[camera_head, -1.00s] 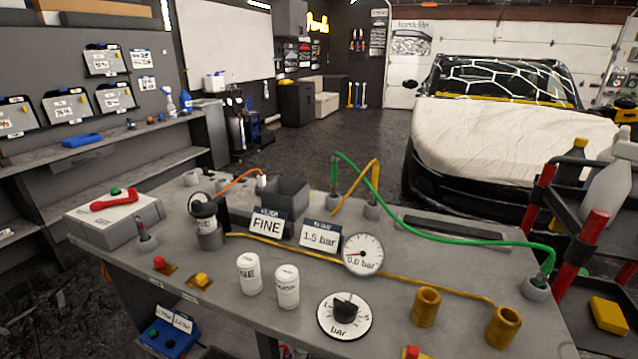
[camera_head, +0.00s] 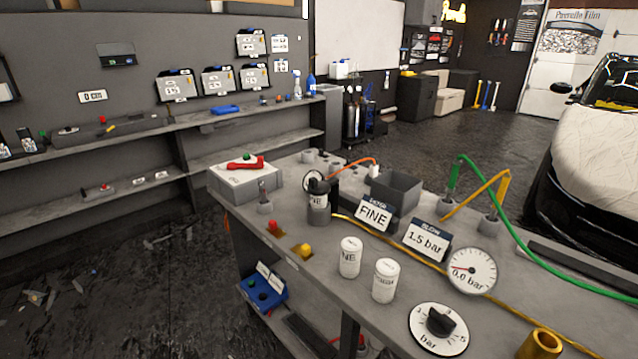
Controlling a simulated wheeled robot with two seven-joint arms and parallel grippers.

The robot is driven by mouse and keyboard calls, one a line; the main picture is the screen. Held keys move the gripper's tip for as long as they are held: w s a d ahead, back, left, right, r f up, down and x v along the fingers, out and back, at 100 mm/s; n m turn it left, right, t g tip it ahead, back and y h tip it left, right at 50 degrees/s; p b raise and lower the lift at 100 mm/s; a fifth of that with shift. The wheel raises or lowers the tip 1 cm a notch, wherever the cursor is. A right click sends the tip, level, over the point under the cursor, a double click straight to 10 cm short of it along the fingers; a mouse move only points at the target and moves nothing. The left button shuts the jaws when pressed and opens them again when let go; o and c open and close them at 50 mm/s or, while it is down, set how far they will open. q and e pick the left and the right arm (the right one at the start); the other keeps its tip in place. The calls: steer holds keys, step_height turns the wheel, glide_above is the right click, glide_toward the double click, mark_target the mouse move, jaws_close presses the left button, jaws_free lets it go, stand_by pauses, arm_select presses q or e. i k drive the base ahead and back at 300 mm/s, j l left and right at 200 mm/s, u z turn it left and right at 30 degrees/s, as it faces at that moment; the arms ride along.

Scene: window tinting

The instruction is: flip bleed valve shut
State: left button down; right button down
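The red lever lies flat across the box. No label readable here marks the bleed valve, so I cannot tell which part it is. A round gauge (camera_head: 471,270) reads 0.0 bar. A black pressure knob (camera_head: 441,321) sits on a white dial marked bar. A red button (camera_head: 273,226) and a yellow one (camera_head: 305,249) are near the front edge. Neither of my grippers is in view.
Two white canisters (camera_head: 349,258) stand mid-bench, before the FINE sign (camera_head: 374,213) and the 1.5 bar sign (camera_head: 427,241). A grey open bin (camera_head: 394,193) and a green hose (camera_head: 528,246) are behind.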

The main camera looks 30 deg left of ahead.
mark_target(305, 249)
steer(key=k+j+u, duration=0.15)
steer(key=j, duration=0.3)
steer(key=k+j+u, duration=0.15)
steer(key=j, duration=0.25)
steer(key=j+u, duration=0.15)
steer(key=j, duration=0.3)
steer(key=k, duration=0.05)
